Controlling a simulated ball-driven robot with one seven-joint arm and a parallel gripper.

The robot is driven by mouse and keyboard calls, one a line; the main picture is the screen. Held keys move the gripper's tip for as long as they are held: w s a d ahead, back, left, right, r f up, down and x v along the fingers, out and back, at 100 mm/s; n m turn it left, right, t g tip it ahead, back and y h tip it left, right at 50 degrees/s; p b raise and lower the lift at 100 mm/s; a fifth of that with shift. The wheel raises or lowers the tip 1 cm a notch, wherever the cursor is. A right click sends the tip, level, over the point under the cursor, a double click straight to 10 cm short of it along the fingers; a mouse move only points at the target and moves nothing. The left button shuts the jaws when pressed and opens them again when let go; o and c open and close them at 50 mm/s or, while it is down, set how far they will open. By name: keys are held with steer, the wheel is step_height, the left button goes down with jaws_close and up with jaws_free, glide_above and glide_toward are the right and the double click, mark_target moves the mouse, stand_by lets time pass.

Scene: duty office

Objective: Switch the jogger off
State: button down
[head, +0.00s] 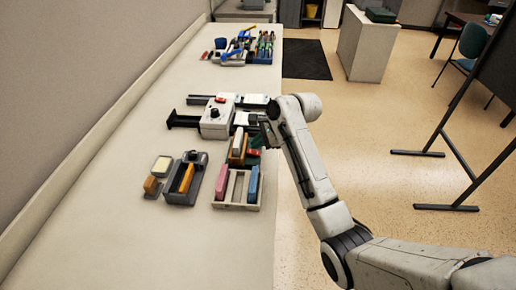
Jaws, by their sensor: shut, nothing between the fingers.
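The jogger looks to be the pale box (217,122) on the long counter, with dark and pale bars reaching out to its sides. A small red switch (220,99) sits on its top, beside a dark round knob (214,113). The switch's position is too small to tell. My gripper (262,138) is shut and empty, just right of the box, over the counter near its right edge. It is apart from the red switch. The arm hides part of the counter's right side, and the fingertips are small and hard to make out.
In front of the jogger stand a pale tray (224,204) with coloured blocks, a dark tray (181,198) with an orange block, and a small pad (161,167). Farther back is a dark rack (262,60) of coloured tools. The counter's left side is clear.

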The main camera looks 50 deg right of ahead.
mark_target(256, 153)
steer(key=shift+r, duration=0.15)
step_height(256, 153, up, 3)
steer(key=p, duration=0.3)
steer(key=shift+w+a+f, duration=0.15)
steer(key=shift+f, duration=0.05)
steer(key=shift+w+a+r+p, duration=0.1)
steer(key=shift+w+r+p, duration=0.1)
steer(key=shift+r+p, duration=0.75)
steer(key=shift+r+b, duration=0.15)
steer(key=shift+b, duration=0.15)
